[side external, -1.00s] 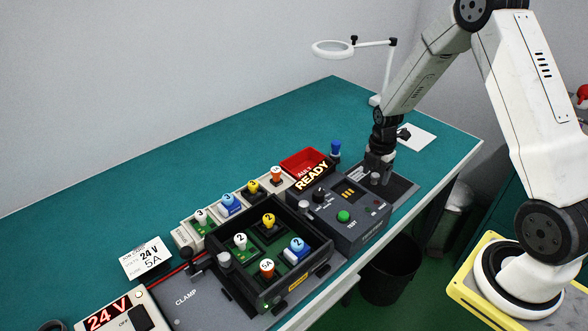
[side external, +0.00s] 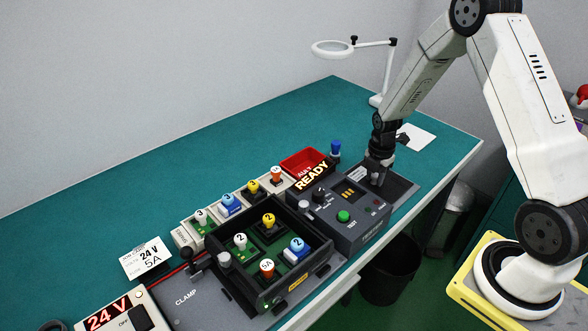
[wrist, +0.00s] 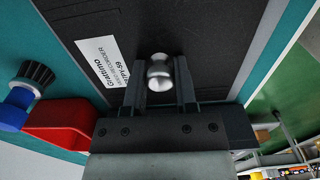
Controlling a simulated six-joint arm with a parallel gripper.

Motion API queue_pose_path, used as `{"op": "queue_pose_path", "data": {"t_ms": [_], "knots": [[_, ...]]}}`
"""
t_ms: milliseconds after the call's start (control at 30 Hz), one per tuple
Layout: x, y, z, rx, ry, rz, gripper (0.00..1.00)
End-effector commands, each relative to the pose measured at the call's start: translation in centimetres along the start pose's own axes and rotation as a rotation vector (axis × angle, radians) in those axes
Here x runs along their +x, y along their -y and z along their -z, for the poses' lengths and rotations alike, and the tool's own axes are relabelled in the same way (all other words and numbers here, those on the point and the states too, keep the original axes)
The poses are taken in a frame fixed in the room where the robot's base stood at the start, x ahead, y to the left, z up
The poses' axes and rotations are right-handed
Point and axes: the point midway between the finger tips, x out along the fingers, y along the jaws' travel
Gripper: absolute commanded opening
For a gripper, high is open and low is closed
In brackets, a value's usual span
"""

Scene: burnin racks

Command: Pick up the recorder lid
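The recorder lid is a dark flat panel (wrist: 220,30) with a white printed label (wrist: 101,62) and a round silver knob (wrist: 159,72). It fills the middle of the wrist view. In the side external view the lid (side external: 399,189) lies flat at the right end of the tester, partly hidden by my gripper (side external: 378,176). In the wrist view my gripper (wrist: 159,75) has one finger on each side of the knob. The fingers look apart, with a narrow gap beside the knob; firm contact does not show.
The tester (side external: 345,218) with READY sign and green button stands left of the lid. A red bin (side external: 303,160) and blue-topped knob (side external: 336,149) are behind. A black fixture (side external: 325,258) holds numbered modules. The bench's rear left is clear.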

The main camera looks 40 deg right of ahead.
Motion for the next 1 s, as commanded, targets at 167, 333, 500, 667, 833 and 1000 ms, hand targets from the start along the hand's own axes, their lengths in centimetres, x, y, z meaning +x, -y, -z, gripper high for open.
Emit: {"op": "queue_pose_path", "data": {"t_ms": [167,333,500,667,833,1000], "knots": [[0.0,-0.1,0.0,0.0,0.0,-0.001,0.0],[-0.1,-0.1,0.0,0.0,0.0,-0.001,0.0],[-0.5,-0.1,0.0,0.0,0.001,-0.002,0.0],[-1.4,-0.1,0.0,0.0,0.001,-0.002,0.0],[-3.4,-0.1,0.0,0.0,0.001,-0.003,0.0],[-5.0,1.4,0.5,0.0,0.001,-0.002,0.0]]}}
